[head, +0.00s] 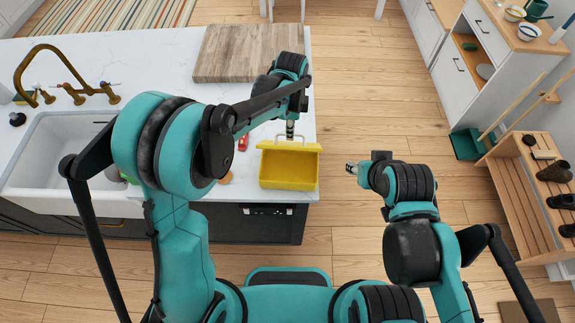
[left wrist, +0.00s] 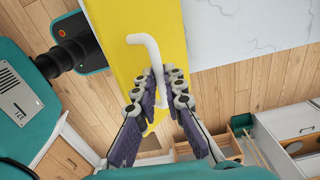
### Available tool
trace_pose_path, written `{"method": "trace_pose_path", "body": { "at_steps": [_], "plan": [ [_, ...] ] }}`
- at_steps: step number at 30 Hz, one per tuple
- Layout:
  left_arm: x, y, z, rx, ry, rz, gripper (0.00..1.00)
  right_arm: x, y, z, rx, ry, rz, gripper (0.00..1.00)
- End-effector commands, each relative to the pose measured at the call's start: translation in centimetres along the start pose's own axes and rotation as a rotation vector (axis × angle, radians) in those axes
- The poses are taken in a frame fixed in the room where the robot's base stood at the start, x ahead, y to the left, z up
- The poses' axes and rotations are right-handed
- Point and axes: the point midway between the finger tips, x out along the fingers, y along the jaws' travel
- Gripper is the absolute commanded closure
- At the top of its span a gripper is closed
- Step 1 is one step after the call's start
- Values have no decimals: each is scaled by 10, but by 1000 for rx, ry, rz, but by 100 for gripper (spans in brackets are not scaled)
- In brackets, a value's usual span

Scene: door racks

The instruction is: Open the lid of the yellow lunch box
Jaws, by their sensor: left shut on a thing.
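The yellow lunch box (head: 289,170) sits on the white counter near its right front corner in the head view. Its lid (head: 289,147) shows as a narrow yellow band along the far edge and looks tilted up, with the box's inside showing below. My left gripper (head: 289,130) reaches down at the lid's far side. In the left wrist view my left gripper (left wrist: 165,88) is shut on the pale bent handle (left wrist: 152,48), which stands against the yellow surface (left wrist: 115,25). My right gripper (head: 353,168) is right of the box, off the counter; its finger opening is too small to tell.
A wooden board (head: 240,52) lies on the counter behind the box. A small red item (head: 243,143) is left of the box. The sink (head: 50,150) and brass taps are farther left. A wooden rack (head: 515,185) stands at the right, with open floor between.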

Motion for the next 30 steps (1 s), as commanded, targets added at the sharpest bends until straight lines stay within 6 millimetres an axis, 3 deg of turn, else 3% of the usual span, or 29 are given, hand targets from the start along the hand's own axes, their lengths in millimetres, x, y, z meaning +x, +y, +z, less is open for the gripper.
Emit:
{"method": "trace_pose_path", "body": {
  "at_steps": [30],
  "plan": [
    [-5,-20,0,0,0,0,97,0,0,0,0,0,0,60]
  ]
}}
